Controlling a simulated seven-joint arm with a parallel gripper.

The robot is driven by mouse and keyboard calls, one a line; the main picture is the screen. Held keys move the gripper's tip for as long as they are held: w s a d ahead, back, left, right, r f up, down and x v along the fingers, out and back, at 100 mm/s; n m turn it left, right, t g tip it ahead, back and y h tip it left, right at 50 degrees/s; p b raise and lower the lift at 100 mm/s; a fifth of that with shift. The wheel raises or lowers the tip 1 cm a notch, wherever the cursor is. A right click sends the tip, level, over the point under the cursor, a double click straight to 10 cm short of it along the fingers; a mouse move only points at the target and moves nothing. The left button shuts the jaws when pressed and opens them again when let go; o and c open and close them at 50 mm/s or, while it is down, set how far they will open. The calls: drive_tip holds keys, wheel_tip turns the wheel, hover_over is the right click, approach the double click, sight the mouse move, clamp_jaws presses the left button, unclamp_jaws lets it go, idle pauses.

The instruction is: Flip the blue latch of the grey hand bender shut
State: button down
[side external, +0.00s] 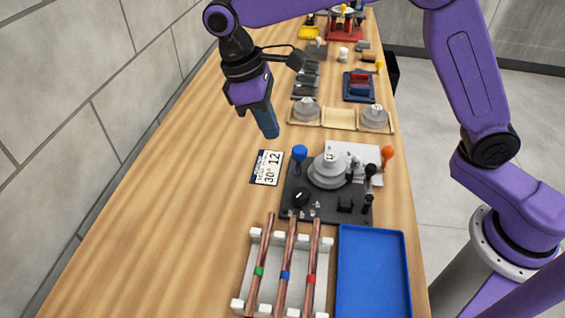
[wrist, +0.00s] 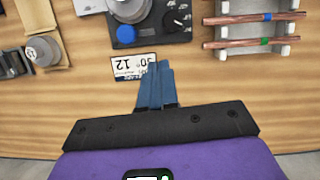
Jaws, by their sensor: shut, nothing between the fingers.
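The grey hand bender (side external: 327,190) sits on the table, with a pale grey round former (side external: 329,170) on a dark base. Its blue latch (side external: 299,153) is a blue-topped piece standing up at the base's back left corner; it also shows in the wrist view (wrist: 125,34). Whether the latch is open or shut cannot be told. My gripper (side external: 270,134) is shut and empty, pointing down above the table, behind and left of the latch and apart from it. In the wrist view its blue fingertips (wrist: 160,68) lie together beside the printed card.
A printed card (side external: 267,167) lies left of the bender. A white rack (side external: 249,270) with copper tubes (side external: 285,275) and a blue tray (side external: 372,270) stand in front. A cream holder (side external: 339,118) with grey discs is behind. An orange-knobbed handle (side external: 387,153) rises at right. The table's left side is clear.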

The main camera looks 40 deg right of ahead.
sight(298, 160)
drive_tip(key=shift+m+g+h, duration=0.3)
drive_tip(key=shift+m+g, duration=0.1)
drive_tip(key=shift+g, duration=0.1)
drive_tip(key=w+a, duration=0.1)
drive_tip(key=w+a+f, duration=0.1)
drive_tip(key=w, duration=0.1)
drive_tip(key=w+a+f, duration=0.1)
drive_tip(key=shift+w, duration=0.3)
drive_tip(key=x, duration=0.9)
drive_tip(key=shift+d+f, duration=0.1)
drive_tip(key=shift+f, duration=0.05)
drive_tip(key=shift+s+d+f, duration=0.3)
drive_tip(key=shift+s+d, duration=1.15)
drive_tip(key=shift+s, duration=0.1)
